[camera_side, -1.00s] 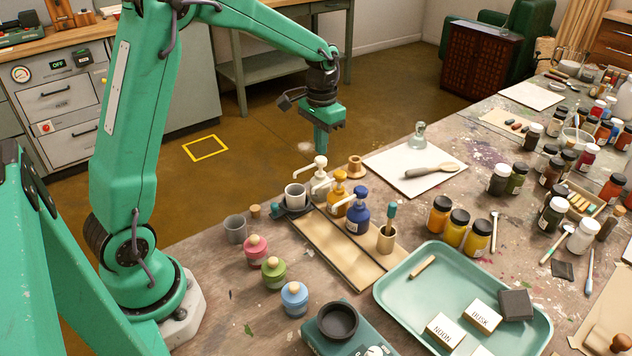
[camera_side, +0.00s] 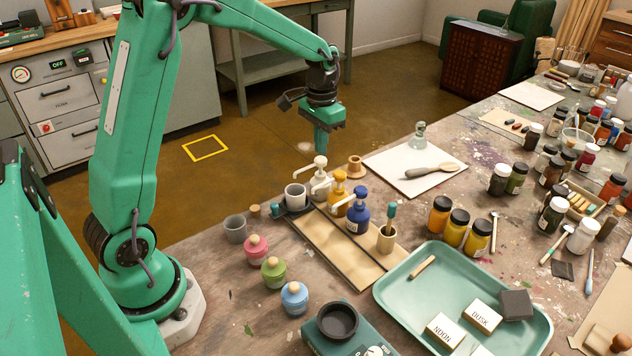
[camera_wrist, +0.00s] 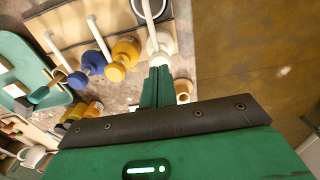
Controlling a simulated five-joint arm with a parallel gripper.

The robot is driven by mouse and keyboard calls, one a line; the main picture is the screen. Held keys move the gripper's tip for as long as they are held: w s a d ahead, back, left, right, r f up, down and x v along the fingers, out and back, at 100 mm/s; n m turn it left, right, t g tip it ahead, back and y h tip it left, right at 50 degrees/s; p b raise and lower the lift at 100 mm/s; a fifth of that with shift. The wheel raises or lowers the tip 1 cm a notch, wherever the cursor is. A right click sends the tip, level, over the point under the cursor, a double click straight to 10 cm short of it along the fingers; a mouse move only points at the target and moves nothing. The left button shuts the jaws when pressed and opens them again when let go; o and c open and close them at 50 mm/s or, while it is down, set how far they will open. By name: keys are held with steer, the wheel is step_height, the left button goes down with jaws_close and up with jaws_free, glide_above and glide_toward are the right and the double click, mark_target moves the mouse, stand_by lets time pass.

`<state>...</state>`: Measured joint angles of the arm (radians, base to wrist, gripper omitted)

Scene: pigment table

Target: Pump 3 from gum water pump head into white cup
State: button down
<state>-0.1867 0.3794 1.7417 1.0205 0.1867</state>
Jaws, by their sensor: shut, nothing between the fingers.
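A white pump bottle (camera_side: 320,180) stands at the back end of the row of pumps, its spout pointing left over a white cup (camera_side: 296,195). No readable label shows on it, so I cannot confirm that it holds gum water. My gripper (camera_side: 321,154) is shut and empty, pointing down just above the white pump head. A small gap seems to remain in the side view. In the wrist view my fingertips (camera_wrist: 158,70) lie close to the white pump head (camera_wrist: 160,46); contact cannot be told. The cup's contents are hidden.
A yellow pump (camera_side: 338,192) and a blue pump (camera_side: 358,212) stand close beside the white one on a wooden board (camera_side: 350,250). A wooden spool (camera_side: 356,166) stands just behind.

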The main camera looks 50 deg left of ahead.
steer(key=shift+f, duration=1.45)
stand_by(0.5)
steer(key=shift+r, duration=1.4)
steer(key=shift+f, duration=1.35)
stand_by(0.3)
steer(key=shift+r, duration=1.35)
